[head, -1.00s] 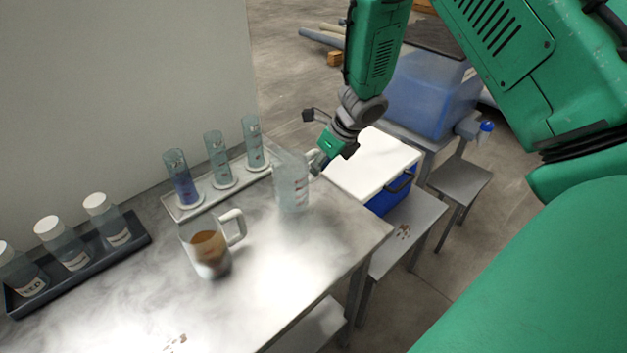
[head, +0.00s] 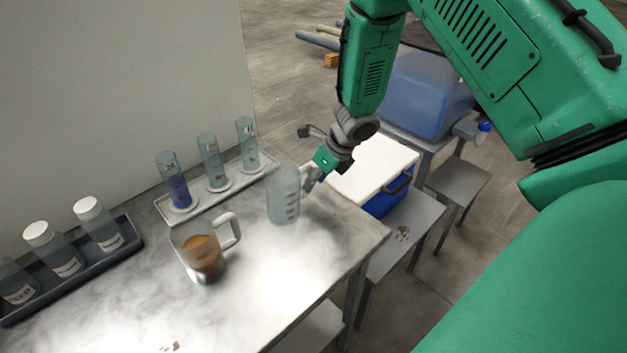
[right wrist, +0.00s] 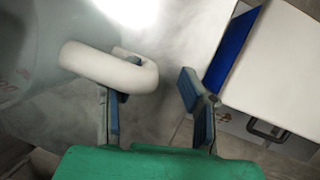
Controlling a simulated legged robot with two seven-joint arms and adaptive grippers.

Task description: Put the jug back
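A clear jug (head: 284,196) with red markings stands upright on the grey table, near its right back part. Its white handle (right wrist: 110,66) shows large in the right wrist view. My right gripper (head: 312,178) is at the handle side of this jug. In the right wrist view its two blue-grey fingers (right wrist: 156,88) are spread apart. The left finger's tip is partly hidden by the handle and the right finger is clear of it. A second jug (head: 203,256) with brown liquid stands to the left on the table. My left gripper is not in view.
A white tray (head: 208,201) with several cylinders, one holding blue liquid, stands along the back. A dark tray (head: 131,237) with white-capped bottles is at the left. A white-lidded blue cooler (head: 380,165) stands beyond the table's right edge. The table front is mostly clear.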

